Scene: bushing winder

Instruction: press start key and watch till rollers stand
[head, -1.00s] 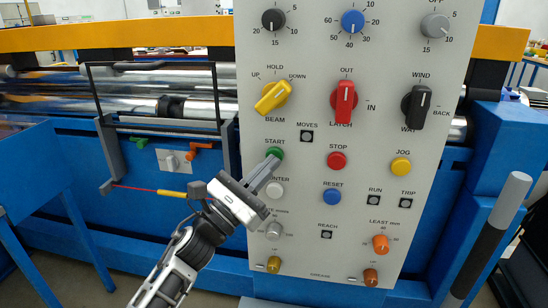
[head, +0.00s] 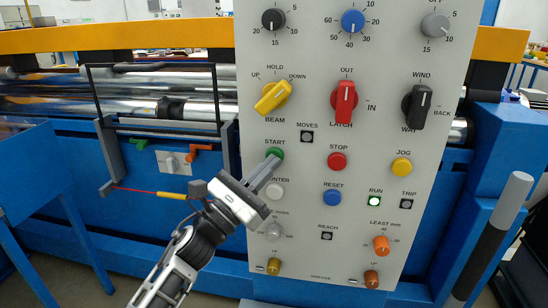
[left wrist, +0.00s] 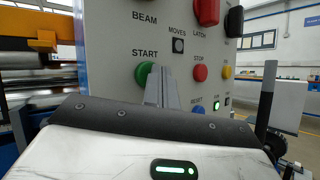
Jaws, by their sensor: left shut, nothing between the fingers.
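The green START key (head: 275,154) is on the grey control panel (head: 300,215). My left gripper (head: 272,162) is shut and empty, its fingertips at the lower edge of the key, seemingly touching it. In the left wrist view the START key (left wrist: 144,74) is partly hidden behind the fingers (left wrist: 162,84). The RUN lamp (head: 374,201) is lit, and it glows green in the left wrist view too (left wrist: 216,105). The MOVES lamp (head: 307,136) is dark. The shiny rollers (head: 60,105) lie behind the panel at the left; I cannot tell if they turn.
The red STOP key (head: 337,160), blue RESET key (head: 332,197) and yellow JOG key (head: 401,167) sit right of START. A white key (head: 274,190) is just below. Yellow (head: 272,97), red (head: 345,101) and black (head: 416,106) selector knobs are above. A black guard frame (head: 98,100) stands at the left.

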